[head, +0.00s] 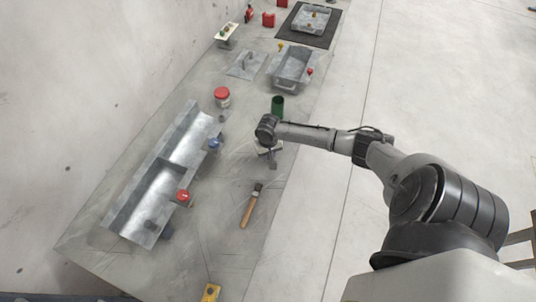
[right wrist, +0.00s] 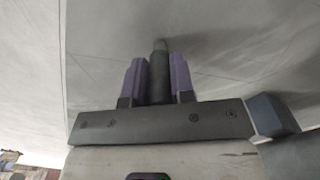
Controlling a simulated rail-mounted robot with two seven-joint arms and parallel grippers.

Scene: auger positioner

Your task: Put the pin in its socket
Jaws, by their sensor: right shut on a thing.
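My right gripper (head: 269,153) is over the right part of the table, between the green cup and the brush. In the right wrist view its two purple fingers (right wrist: 159,80) are shut on a dark grey cylindrical pin (right wrist: 159,72) with a lighter tip. The pin stands between the fingers, pointing away from the palm. In the head view the pin is too small and covered to make out surely. A long grey metal trough (head: 160,180) lies to the left, with a blue knob (head: 214,144) and a red knob (head: 183,196) along its right side. I cannot make out the socket. My left gripper is not in view.
A green cup (head: 277,105) stands just beyond my right gripper, and a brush (head: 252,205) lies nearer. A red-lidded jar (head: 222,97), grey bin (head: 292,70) and tray (head: 311,20) are farther back. A yellow block (head: 211,292) is at the near edge. The table between trough and brush is clear.

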